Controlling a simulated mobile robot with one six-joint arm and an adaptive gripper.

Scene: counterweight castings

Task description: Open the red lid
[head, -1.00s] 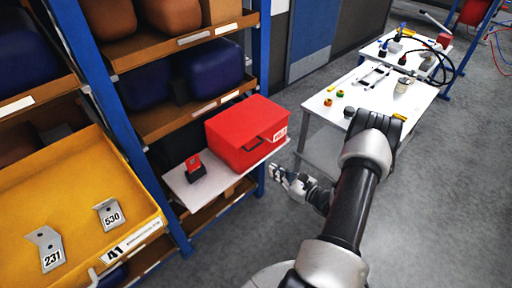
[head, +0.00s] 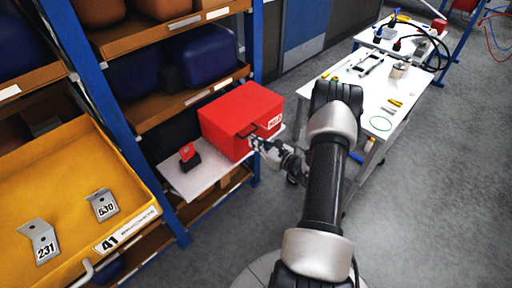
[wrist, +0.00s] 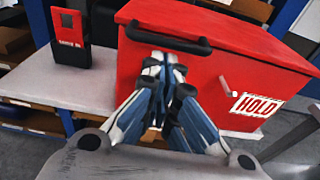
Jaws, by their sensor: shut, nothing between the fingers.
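A red box (head: 240,118) with a red lid (wrist: 225,32) stands on a white shelf board; the lid looks closed. A black handle (wrist: 168,38) runs along the front of the lid. My gripper (head: 254,143) is at the box's front face in the head view. In the wrist view its fingertips (wrist: 160,60) are together just below the handle, empty. I cannot tell whether they touch the handle or the box. A white HOLD label (wrist: 256,105) is on the front at right, beside a small pale peg (wrist: 225,86).
A small red-and-black block (head: 188,156) stands on the white board (head: 205,178) left of the box. A yellow bin (head: 75,205) with numbered brackets is at left. A white table (head: 385,95) with tools is at right. Grey floor lies open in front.

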